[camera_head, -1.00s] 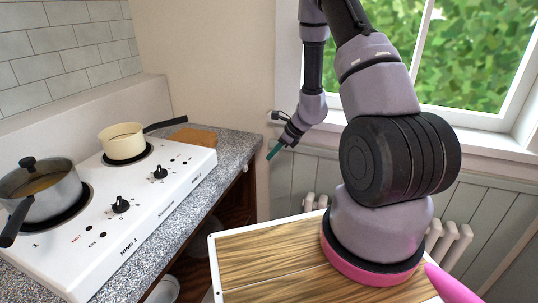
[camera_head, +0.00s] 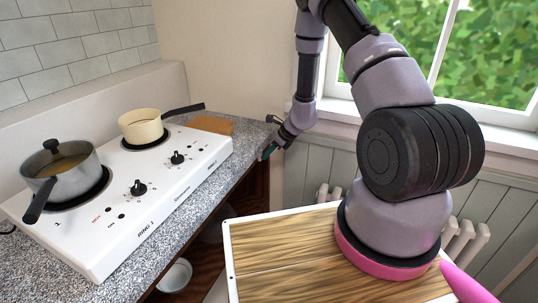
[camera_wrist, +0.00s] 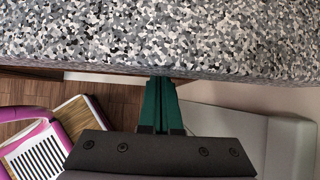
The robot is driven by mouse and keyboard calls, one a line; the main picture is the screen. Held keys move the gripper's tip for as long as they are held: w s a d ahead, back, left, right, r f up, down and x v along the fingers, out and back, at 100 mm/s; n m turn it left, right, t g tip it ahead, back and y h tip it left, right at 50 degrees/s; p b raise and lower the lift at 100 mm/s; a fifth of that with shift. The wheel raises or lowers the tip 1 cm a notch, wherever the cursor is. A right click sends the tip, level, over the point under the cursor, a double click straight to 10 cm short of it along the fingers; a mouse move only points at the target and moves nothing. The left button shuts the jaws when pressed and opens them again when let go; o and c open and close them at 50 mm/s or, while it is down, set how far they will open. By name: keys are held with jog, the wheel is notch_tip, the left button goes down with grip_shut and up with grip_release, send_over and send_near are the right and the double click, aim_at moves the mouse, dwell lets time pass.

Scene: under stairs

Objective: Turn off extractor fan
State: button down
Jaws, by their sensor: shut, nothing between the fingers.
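No extractor fan shows in either view, and I cannot make out a fan switch. My gripper (camera_head: 267,153) is shut and empty, with its green fingers at the far right end of the speckled counter (camera_head: 226,176). In the wrist view the two green fingers (camera_wrist: 160,82) lie together, their tips at or just under the edge of the speckled counter (camera_wrist: 150,35). I cannot tell whether they touch it.
A white hob (camera_head: 160,190) on the counter holds a grey lidded pot (camera_head: 62,178) and a cream pan (camera_head: 141,130), with black knobs (camera_head: 138,188) in front. A wooden board (camera_head: 212,124) lies behind. A window (camera_head: 490,50) and a radiator (camera_head: 465,240) are at right.

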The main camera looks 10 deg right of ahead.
jog(key=shift+w+a+f+t+y, duration=0.1)
jog(key=shift+a+f+t+y, duration=0.15)
jog(key=shift+y, duration=0.25)
jog(key=shift+r, duration=0.15)
jog(key=shift+w+a+r, duration=0.1)
jog(key=shift+r, duration=0.7)
